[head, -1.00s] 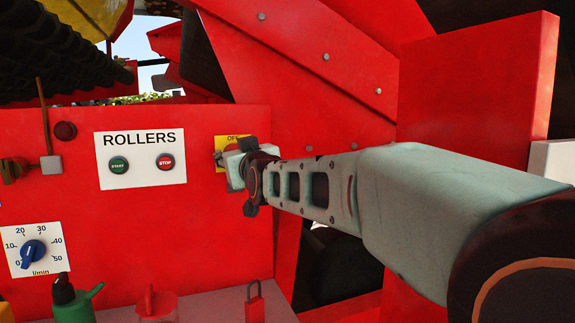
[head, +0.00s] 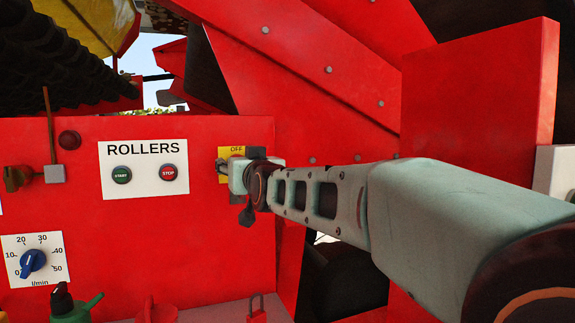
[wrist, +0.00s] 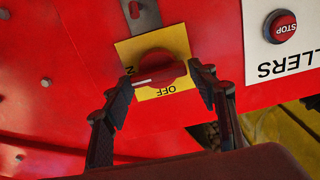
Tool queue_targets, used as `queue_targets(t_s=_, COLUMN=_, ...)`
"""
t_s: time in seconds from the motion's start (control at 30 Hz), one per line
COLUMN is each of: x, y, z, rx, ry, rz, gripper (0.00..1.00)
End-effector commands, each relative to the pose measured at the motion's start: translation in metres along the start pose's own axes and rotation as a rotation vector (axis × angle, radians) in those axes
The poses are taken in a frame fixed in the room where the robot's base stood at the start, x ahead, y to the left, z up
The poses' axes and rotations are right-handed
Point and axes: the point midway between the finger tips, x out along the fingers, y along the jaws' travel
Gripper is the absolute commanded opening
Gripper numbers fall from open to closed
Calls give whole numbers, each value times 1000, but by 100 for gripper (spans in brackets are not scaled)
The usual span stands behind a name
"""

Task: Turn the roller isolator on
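The roller isolator is a red rotary knob (wrist: 165,72) on a yellow plate (wrist: 180,38); the plate shows upside down in the wrist view. The knob's handle lies nearly level there, its white mark at the left end, beside a partly hidden label ending in N. The OFF label is below the knob. My gripper (wrist: 166,84) is open, one finger at each end of the handle; the left fingertip is very close to it, and contact is unclear. In the head view my gripper (head: 226,172) covers most of the yellow plate (head: 225,153) and hides the knob.
Left of the plate is the white ROLLERS panel (head: 144,185) with START (head: 122,175) and STOP (head: 168,173) buttons. A blue flow dial (head: 33,261) is lower left. A green can (head: 72,306) and a red padlock (head: 257,312) are below. Red beams (head: 330,70) rise behind my arm.

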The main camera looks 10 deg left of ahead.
Motion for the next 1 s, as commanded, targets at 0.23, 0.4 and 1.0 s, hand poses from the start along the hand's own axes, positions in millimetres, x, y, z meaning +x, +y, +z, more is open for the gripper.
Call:
queue_targets(t_s=0.23, x=0, y=0, z=0, rx=-2, ry=-1, rz=0, gripper=64)
queue_targets(t_s=0.4, x=0, y=0, z=-2, rx=-3, ry=0, rz=0, gripper=64)
queue_targets(t_s=1.0, x=0, y=-3, z=-80, rx=-3, ry=1, rz=-2, gripper=64)
